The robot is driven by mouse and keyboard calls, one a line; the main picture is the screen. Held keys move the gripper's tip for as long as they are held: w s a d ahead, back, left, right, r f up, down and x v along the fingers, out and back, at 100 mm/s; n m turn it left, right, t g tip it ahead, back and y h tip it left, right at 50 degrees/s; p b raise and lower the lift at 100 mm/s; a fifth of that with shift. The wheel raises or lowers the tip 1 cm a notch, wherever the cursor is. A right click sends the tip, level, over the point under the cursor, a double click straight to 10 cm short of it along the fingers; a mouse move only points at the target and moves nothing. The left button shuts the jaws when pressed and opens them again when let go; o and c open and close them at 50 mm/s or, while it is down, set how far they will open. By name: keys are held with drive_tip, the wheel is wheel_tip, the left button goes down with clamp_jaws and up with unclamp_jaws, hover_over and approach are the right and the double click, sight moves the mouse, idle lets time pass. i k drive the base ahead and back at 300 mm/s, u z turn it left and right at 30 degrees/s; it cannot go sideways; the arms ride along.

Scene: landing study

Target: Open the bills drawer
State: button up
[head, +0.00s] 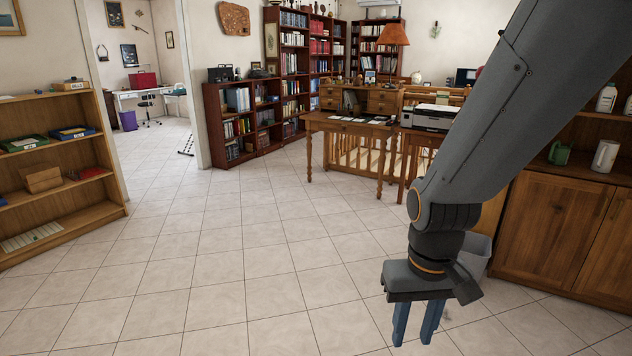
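The writing desk (345,125) stands across the room, with a hutch of small wooden drawers at its back. A left drawer front (331,98) and right drawer fronts (383,101) look closed; no label on them can be read from here. My gripper (415,335) hangs at the lower right, pointing down over the floor, far from both. Its two blue fingers are apart with a narrow, empty gap.
The open shelf unit (98,205) at left holds trays and boxes. A wooden cabinet (545,230) stands at right, a grey bin (476,255) beside it. A printer (430,117) sits right of the desk. Tiled floor (240,230) is clear toward the desk and doorway.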

sight(374, 107)
drive_tip(key=z, duration=0.15)
drive_tip(key=i, duration=2)
drive_tip(key=z, duration=0.25)
drive_tip(key=i, duration=3.75)
drive_tip(key=u, duration=0.2)
drive_tip(key=i, duration=1.85)
drive_tip(key=u, duration=0.05)
